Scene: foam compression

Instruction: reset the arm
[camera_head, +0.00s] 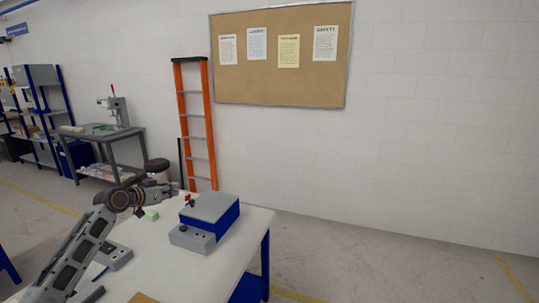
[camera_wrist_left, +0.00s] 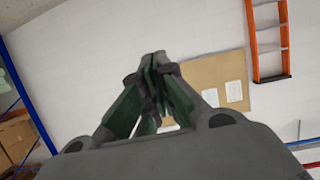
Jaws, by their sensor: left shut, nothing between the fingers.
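My left arm comes in from the left in the head view and reaches over the table (camera_head: 190,283). Its gripper (camera_head: 174,187) is above the table's far left part, small and hard to make out. In the left wrist view the left gripper (camera_wrist_left: 155,58) has its fingers together, with nothing between them, and the wall and corkboard behind. A grey and blue box machine (camera_head: 213,210) with a grey control box (camera_head: 192,238) stands on the table, to the right of the gripper. A small green block (camera_head: 151,215) lies below the gripper in the picture. My right gripper is not in view.
Another grey box (camera_head: 115,257) with buttons is on the table beside my left arm. A brown flat piece (camera_head: 143,298) lies at the near edge. An orange ladder (camera_head: 196,125) leans on the wall behind. Floor to the right is clear.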

